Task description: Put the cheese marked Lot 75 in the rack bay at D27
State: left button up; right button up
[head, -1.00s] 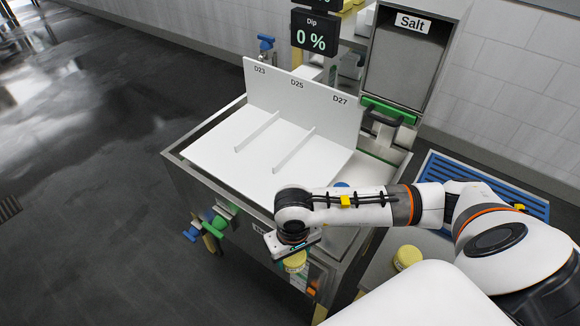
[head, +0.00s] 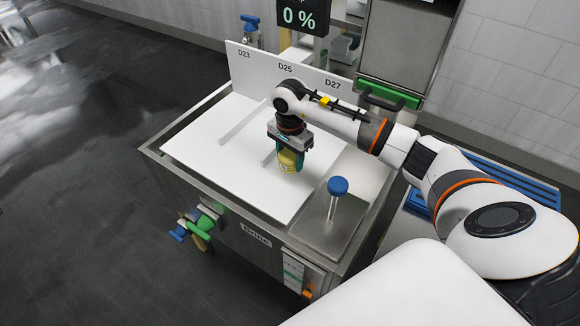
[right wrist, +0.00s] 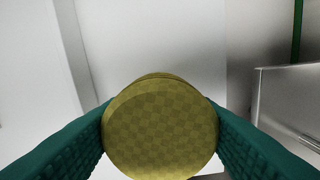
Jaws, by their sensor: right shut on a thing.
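My right gripper (head: 290,152) is shut on a yellow round cheese (head: 288,163), which also fills the lower middle of the right wrist view (right wrist: 160,130) between the green fingers. Small marks on its side are too small to read. The white rack (head: 215,150) has a back board lettered D23, D25 and D27 and two low dividers. The cheese is over the front part of the D27 bay (head: 325,150), right of the second divider (head: 268,156). I cannot tell whether it touches the rack floor. My left gripper is not in view.
The rack sits in a steel brine vat (head: 250,228) with a blue-knobbed post (head: 338,186) on a steel plate at right. A display (head: 303,18) reads 0 %. The left bays look empty.

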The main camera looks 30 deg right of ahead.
aim_at(290, 167)
jog(key=shift+f, duration=1.95)
jog(key=shift+f, duration=0.15)
jog(key=o, duration=1)
notch_tip(290, 167, up, 12)
jog(key=shift+r, duration=0.2)
jog(key=shift+s+f, duration=0.1)
